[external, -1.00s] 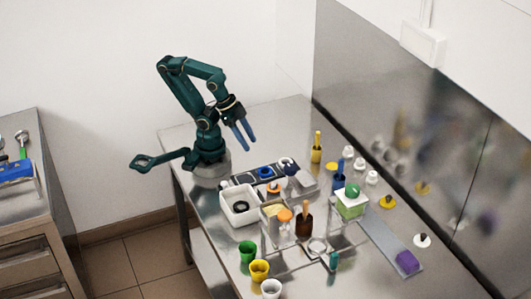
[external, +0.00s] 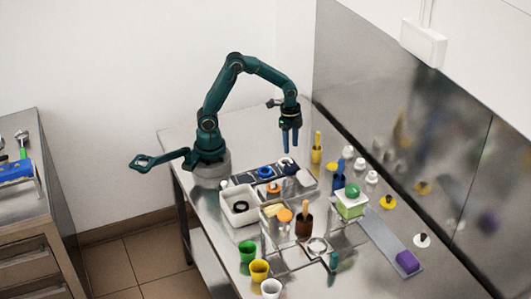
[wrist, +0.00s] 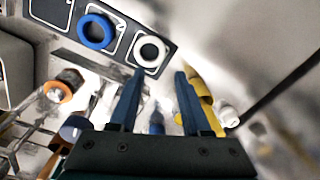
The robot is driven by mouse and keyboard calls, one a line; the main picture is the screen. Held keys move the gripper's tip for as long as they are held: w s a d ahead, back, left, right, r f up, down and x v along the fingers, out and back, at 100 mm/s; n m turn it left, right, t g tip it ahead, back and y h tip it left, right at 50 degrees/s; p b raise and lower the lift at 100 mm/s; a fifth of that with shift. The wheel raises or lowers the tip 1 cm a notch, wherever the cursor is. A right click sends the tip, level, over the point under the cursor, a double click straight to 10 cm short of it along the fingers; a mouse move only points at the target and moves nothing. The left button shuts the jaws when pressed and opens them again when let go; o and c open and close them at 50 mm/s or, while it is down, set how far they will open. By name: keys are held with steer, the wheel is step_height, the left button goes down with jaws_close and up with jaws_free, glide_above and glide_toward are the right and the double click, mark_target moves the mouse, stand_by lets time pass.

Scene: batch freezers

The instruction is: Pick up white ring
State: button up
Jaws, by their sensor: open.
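The white ring (wrist: 150,52) lies flat in the end slot of a dark slotted tray (wrist: 123,56) in the wrist view, beside a blue ring (wrist: 96,32) in the neighbouring slot. In the external view the white ring (external: 286,161) is small, at the tray's far end. My gripper (external: 290,151) is open and empty, pointing down above that end of the tray. In the wrist view my gripper (wrist: 159,73) has its fingers apart, with the ring just beyond the left fingertip. Their exact height above it is hard to tell.
A yellow pot with a handle (external: 317,155) and a blue pot (external: 339,182) stand close to the tray. A white bin (external: 240,218) holding a black ring is nearer the front. A steel wall (external: 365,110) bounds the right side. The bench's back left corner is clear.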

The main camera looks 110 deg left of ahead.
mark_target(289, 159)
steer(key=shift+s+a+f, duration=0.2)
steer(key=shift+f, duration=0.25)
steer(key=shift+s+a+f, duration=0.15)
steer(key=shift+s+f, duration=0.05)
steer(key=shift+f, duration=2.55)
jaws_close()
